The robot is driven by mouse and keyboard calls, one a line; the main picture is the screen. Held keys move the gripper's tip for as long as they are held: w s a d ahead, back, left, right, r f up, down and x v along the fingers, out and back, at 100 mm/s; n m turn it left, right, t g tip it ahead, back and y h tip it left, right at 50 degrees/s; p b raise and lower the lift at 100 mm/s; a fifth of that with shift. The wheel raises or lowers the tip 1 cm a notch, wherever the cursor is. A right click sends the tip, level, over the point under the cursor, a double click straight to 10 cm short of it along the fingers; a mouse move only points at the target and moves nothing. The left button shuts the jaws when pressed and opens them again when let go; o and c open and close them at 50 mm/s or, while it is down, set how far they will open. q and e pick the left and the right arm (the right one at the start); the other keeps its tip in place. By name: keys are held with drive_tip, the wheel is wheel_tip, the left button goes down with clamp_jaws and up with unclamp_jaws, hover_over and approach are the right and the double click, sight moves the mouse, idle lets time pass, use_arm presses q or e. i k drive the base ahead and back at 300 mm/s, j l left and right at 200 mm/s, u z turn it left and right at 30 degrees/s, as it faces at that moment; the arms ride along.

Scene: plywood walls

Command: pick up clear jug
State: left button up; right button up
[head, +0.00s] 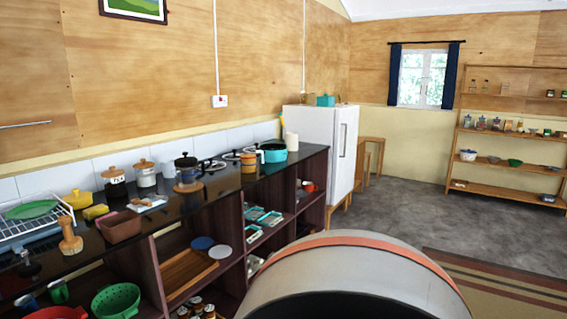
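I cannot make out a clear jug in the head view. The dark counter (222,187) along the left wall carries several kitchen items, including white lidded jars (145,177), a dark pot (186,168) and a teal pan (272,151). Small glass-like jars (481,122) stand on the wooden shelf rack (456,150) at the far right, too small to tell apart. Neither of my grippers is in view.
A white fridge (326,140) stands past the counter's far end, with a wooden stool (373,152) beyond. A large grey rounded shape with an orange band (350,265) fills the bottom centre; its identity is unclear. Open grey floor (415,205) lies ahead right, beside a striped rug (510,290).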

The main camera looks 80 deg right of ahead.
sight(247, 157)
drive_tip(key=z, duration=2.25)
drive_tip(key=i+l, duration=0.15)
drive_tip(key=i, duration=0.3)
drive_tip(key=i+l, duration=0.2)
drive_tip(key=i, duration=0.3)
drive_tip(key=i+l, duration=0.15)
drive_tip(key=i, duration=0.3)
drive_tip(key=i+l, duration=0.2)
drive_tip(key=i, duration=0.25)
drive_tip(key=i+l+u, duration=0.1)
drive_tip(key=i, duration=0.4)
drive_tip(key=i+l, duration=0.25)
drive_tip(key=i, duration=0.2)
drive_tip(key=i+l, duration=0.25)
drive_tip(key=i, duration=0.2)
